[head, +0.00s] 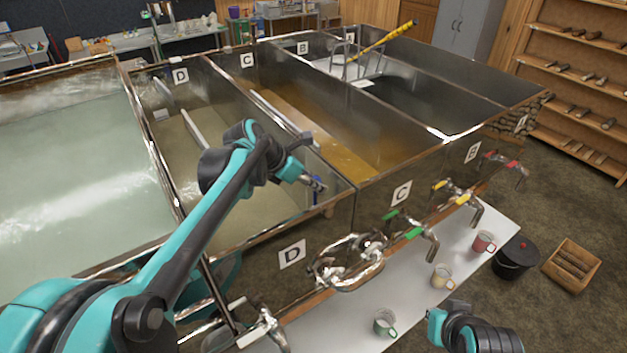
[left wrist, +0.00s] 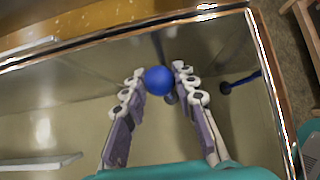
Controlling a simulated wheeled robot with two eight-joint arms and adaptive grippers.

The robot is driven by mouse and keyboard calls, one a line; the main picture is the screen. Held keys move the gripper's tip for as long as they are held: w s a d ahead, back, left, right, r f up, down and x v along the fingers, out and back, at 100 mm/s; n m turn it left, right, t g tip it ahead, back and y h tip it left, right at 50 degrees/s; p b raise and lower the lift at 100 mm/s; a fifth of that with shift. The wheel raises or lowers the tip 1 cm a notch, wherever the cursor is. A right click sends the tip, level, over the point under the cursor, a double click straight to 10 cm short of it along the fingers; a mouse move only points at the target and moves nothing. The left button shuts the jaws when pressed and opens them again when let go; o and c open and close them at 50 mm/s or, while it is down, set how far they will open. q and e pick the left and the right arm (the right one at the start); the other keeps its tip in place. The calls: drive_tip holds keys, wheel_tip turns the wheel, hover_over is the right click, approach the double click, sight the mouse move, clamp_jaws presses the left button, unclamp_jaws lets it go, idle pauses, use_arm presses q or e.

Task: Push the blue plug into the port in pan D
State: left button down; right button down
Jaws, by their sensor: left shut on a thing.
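My left gripper (head: 316,184) reaches down inside pan D (head: 292,253), close to its front wall. It is shut on the blue plug. The plug's round blue head (left wrist: 158,80) shows between the two fingertips in the left wrist view; in the head view the plug is mostly hidden by the fingers. A dark rod runs from the plug toward the pan wall. The port cannot be made out clearly. My right arm's end (head: 440,324) shows at the bottom right of the head view, and its finger state is unclear.
A dark blue rod-like shape (left wrist: 240,82), perhaps a reflection, shows by the wall right of the gripper. Pan C (head: 402,194) holds amber liquid beside pan D. Taps and mugs (head: 443,277) line the white front shelf.

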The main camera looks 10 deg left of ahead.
use_arm(q)
drive_tip(key=shift+f+b, duration=0.5)
drive_tip(key=shift+f, duration=0.3)
idle(0.4)
drive_tip(key=c, duration=1.1)
unclamp_jaws()
drive_tip(key=v, duration=1.2)
